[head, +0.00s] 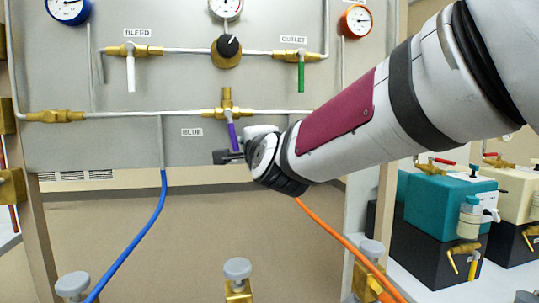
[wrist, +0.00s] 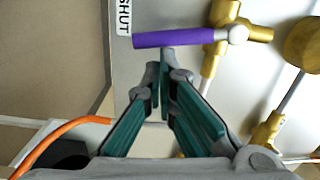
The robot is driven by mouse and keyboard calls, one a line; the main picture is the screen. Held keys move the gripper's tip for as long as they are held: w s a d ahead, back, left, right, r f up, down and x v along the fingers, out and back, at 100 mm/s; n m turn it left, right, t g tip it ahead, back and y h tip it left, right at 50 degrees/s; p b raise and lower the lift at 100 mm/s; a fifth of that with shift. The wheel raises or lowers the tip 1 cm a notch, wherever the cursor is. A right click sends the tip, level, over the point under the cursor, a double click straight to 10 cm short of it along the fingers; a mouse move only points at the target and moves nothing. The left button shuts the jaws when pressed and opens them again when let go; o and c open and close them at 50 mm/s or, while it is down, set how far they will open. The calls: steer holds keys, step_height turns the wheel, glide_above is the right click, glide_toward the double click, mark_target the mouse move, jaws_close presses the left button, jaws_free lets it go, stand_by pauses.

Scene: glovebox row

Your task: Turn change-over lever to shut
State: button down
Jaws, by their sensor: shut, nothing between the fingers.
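The change-over lever (head: 232,136) is a purple handle on a brass valve (head: 227,106) at the panel's lower middle. In the head view it hangs almost straight down from the valve. The purple handle also shows in the wrist view (wrist: 172,39), pointing left, its free end near a white SHUT label (wrist: 123,17). My gripper (head: 222,157) is shut and empty at the handle's lower end; it also shows in the wrist view (wrist: 161,72). The fingertips are right beside the handle; I cannot tell whether they touch. The SHUT label is not visible in the head view.
A BLUE label (head: 191,132) sits left of the lever. Above are a white bleed lever (head: 130,75), a green outlet lever (head: 301,76) and a black knob (head: 228,45). A blue hose (head: 135,240) and an orange hose (head: 345,243) hang below. Teal equipment (head: 445,205) stands right.

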steer(key=shift+s+a+f+m+b, duration=0.1)
steer(key=shift+a+f+m+b, duration=0.15)
steer(key=shift+m+b, duration=0.3)
steer(key=shift+a+r, duration=0.1)
steer(key=shift+a, duration=0.05)
